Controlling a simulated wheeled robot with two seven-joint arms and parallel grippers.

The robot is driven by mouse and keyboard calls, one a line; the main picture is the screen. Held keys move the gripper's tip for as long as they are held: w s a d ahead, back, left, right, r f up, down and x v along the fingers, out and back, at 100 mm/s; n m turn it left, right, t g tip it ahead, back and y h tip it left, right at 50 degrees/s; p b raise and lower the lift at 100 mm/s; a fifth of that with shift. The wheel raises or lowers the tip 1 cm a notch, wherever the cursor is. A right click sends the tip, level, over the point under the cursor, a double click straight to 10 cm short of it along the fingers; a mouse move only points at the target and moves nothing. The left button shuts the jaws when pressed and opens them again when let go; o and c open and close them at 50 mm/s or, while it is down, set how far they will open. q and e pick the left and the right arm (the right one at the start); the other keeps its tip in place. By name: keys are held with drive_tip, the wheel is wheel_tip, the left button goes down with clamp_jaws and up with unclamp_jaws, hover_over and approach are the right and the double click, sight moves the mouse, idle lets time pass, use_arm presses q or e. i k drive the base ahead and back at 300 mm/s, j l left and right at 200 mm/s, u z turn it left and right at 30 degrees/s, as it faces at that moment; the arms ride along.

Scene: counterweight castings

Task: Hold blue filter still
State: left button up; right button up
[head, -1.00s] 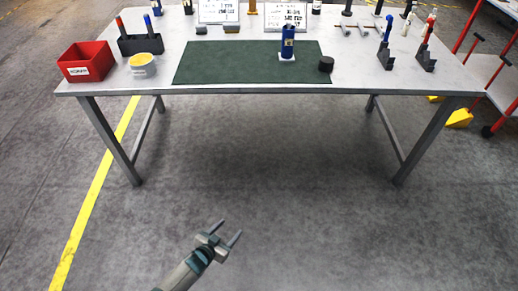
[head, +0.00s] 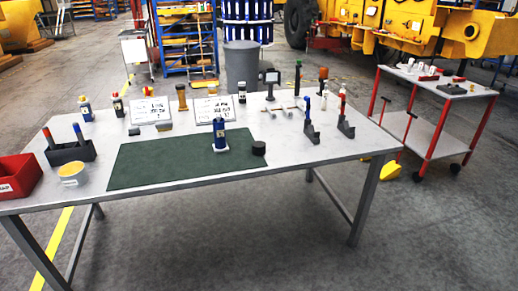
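The blue filter (head: 219,134) is a blue cylinder with a pale label. It stands upright on a small white base (head: 220,148) on the green mat (head: 150,165), right of the mat's middle. Nothing is touching it from the side except that a black round piece (head: 258,148) stands apart to its right. Neither of my grippers shows in the head view now.
The grey table (head: 300,155) also holds a red bin (head: 18,175), a yellow-white tub (head: 73,174), a black holder (head: 70,152), sign boards (head: 150,111) and black stands (head: 310,133). A red-framed cart (head: 430,135) stands at right. Floor in front is clear.

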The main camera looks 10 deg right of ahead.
sight(220, 145)
drive_tip(key=i+j, duration=1)
drive_tip(key=k+j+u, duration=0.05)
drive_tip(key=j, duration=0.05)
